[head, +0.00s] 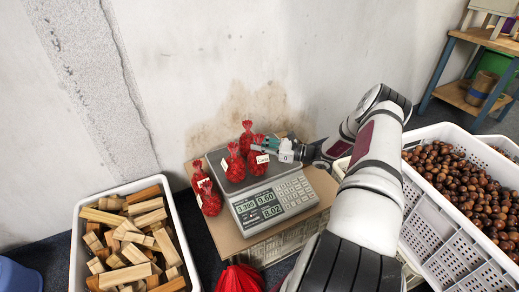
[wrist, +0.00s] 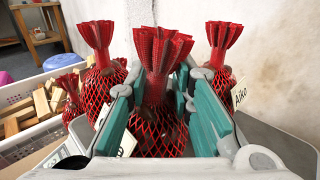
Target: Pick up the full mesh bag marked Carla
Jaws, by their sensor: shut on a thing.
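Several red mesh bags with gathered tops stand on and beside a scale (head: 268,207). My gripper (head: 272,145) reaches in from the right at the front right bag (head: 259,160) on the scale. In the wrist view my gripper (wrist: 154,92) is shut on this bag (wrist: 158,132), with teal pads on both sides below its flared top. A white tag (wrist: 127,143) shows at its left; I cannot read a name on it. The bag to the right (wrist: 217,62) has a tag reading Aiko. Another bag (wrist: 103,82) stands close on the left. No tag legibly reads Carla.
Two more bags (head: 210,199) (head: 198,175) stand left of the scale on a cardboard-coloured surface (head: 285,236). A white crate of wood blocks (head: 76,235) is at the left. A white crate of chestnuts (head: 428,225) is at the right. A wall rises close behind.

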